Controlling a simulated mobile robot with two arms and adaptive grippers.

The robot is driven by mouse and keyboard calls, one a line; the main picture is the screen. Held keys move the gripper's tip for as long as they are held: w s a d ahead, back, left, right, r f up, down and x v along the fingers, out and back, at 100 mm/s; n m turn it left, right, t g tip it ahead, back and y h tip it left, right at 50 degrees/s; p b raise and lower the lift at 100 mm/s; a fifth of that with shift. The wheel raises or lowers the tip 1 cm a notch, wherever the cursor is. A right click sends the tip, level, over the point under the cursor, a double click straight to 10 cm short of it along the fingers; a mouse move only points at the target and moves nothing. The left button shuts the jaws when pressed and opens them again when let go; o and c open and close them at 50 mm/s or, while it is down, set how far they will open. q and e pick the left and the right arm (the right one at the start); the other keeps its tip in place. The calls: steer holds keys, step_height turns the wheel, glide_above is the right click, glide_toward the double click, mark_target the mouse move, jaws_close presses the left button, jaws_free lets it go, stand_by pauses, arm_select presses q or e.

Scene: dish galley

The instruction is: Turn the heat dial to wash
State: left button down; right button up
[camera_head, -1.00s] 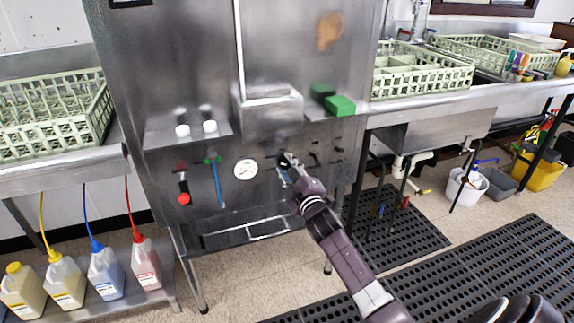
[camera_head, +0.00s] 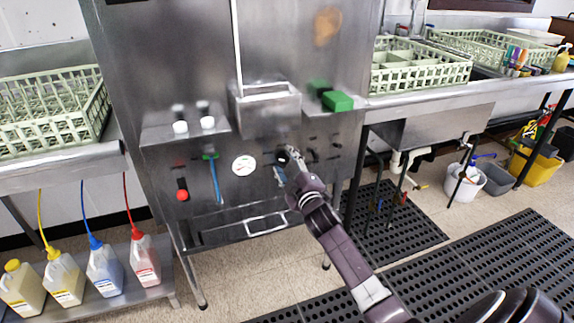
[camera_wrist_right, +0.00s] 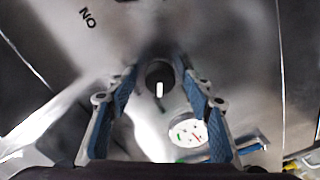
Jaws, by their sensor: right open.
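The heat dial appears to be the dark round knob (camera_head: 282,158) on the steel machine's front panel, right of the white gauge. In the right wrist view the dark knob (camera_wrist_right: 159,75) has a white pointer mark, which runs up and down in the picture. My right gripper (camera_head: 292,153) is at the panel beside the knob. In the wrist view its blue-padded fingers (camera_wrist_right: 157,88) are open, one on each side of the knob. I cannot tell whether they touch it. The dial's wash label is not readable. My left gripper is not in view.
The white gauge (camera_head: 244,165), a blue-handled lever (camera_head: 214,180) and a red knob (camera_head: 182,195) are left of the dial. Green racks (camera_head: 420,68) stand on the side counters. Black mats (camera_head: 480,265) cover the floor at right.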

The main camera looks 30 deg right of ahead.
steer(key=v, duration=1.2)
steer(key=shift+d, duration=0.1)
